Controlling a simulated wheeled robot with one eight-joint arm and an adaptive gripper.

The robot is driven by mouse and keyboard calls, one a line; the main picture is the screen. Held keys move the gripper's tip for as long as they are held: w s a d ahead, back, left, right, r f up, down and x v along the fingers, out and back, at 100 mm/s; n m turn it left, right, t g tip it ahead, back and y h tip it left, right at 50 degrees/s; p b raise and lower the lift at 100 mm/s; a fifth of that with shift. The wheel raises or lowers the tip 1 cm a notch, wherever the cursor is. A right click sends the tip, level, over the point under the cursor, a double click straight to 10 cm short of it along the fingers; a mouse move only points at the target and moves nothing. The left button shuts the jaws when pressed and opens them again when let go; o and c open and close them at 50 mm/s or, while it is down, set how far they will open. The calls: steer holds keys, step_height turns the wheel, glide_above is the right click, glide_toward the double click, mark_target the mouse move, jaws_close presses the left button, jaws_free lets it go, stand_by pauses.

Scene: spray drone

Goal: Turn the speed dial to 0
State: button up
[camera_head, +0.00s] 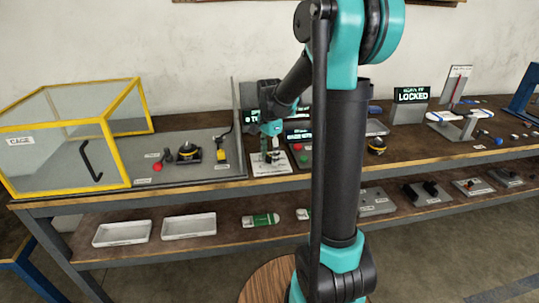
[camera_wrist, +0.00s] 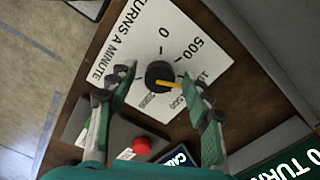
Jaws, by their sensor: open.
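The speed dial is a black round knob (camera_wrist: 159,73) with a yellow pointer, on a white plate (camera_wrist: 140,43) marked 0, 500 and higher numbers. The pointer aims to the right in the wrist view, between the 500 mark and the lower numbers, away from the 0. The exact number beside its tip is partly hidden by a finger. My gripper (camera_wrist: 156,80) is open, with one finger on each side of the knob; I cannot tell whether they touch it. In the head view my gripper (camera_head: 271,148) is over the white dial plate (camera_head: 260,168) on the bench.
A red button (camera_wrist: 142,146) on a grey box is near the fingers. Left on the bench is a yellow-framed cage (camera_head: 110,125); a grey board with small parts lies beside it. A LOCKED sign (camera_head: 411,96) stands to the right. White trays (camera_head: 122,233) sit on the lower shelf.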

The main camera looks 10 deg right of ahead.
jaws_close()
steer(key=shift+n, duration=0.3)
steer(key=n, duration=0.9)
steer(key=shift+n, duration=0.4)
steer(key=n, duration=0.4)
steer(key=shift+d+n, duration=0.1)
steer(key=shift+n, duration=0.2)
steer(key=n, duration=0.4)
steer(key=shift+n, duration=0.4)
